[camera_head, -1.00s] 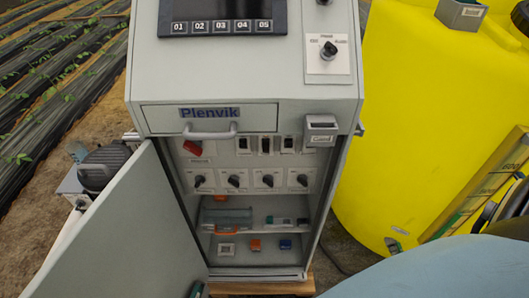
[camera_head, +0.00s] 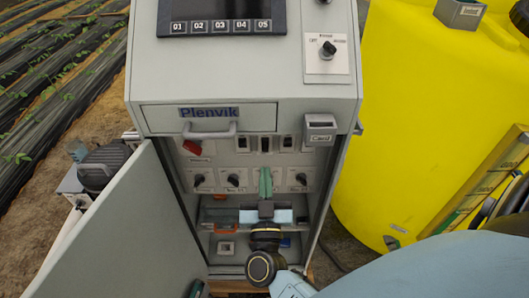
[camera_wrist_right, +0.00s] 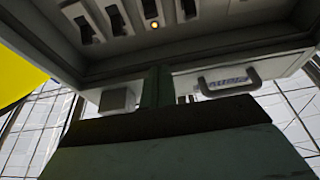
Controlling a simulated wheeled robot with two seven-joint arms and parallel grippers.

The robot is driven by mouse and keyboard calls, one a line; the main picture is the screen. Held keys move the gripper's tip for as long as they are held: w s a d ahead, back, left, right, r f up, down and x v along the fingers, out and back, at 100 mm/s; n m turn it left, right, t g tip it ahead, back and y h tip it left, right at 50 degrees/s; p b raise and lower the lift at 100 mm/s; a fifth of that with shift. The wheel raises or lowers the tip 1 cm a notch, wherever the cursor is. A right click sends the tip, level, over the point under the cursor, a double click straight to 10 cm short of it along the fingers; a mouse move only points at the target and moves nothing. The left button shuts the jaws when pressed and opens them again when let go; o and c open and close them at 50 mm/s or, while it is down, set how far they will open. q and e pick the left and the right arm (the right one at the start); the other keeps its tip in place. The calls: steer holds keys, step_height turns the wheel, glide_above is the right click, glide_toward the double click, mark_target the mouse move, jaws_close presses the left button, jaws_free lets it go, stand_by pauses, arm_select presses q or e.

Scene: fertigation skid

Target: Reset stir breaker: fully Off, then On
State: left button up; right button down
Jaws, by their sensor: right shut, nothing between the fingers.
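The breakers are small dark toggles on white plates in the cabinet, just below the drawer; three show in the head view, at left (camera_head: 243,145), middle (camera_head: 266,145) and right (camera_head: 287,144). Dark toggles also show along the top of the right wrist view (camera_wrist_right: 115,20). Their labels are too small to read, so I cannot tell which is the stir breaker. My right gripper (camera_head: 265,181) is shut and empty, its green fingers pointing up below the middle breaker and hiding the third rotary knob. The fingers also show in the wrist view (camera_wrist_right: 157,84).
A drawer with a handle (camera_head: 210,131) and a card holder (camera_head: 320,128) overhang the breakers. Rotary knobs (camera_head: 233,181) line the panel below. The open door (camera_head: 120,235) stands at left. A yellow tank (camera_head: 410,130) is at right.

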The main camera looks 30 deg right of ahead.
mark_target(264, 147)
steer(key=x, duration=0.3)
steer(key=f+x, duration=0.1)
steer(key=x, duration=0.2)
steer(key=f+x, duration=0.1)
steer(key=x, duration=0.2)
steer(key=shift+w+d, duration=0.25)
steer(key=shift+w, duration=0.25)
steer(key=shift+f+b, duration=0.3)
steer(key=shift+f, duration=0.55)
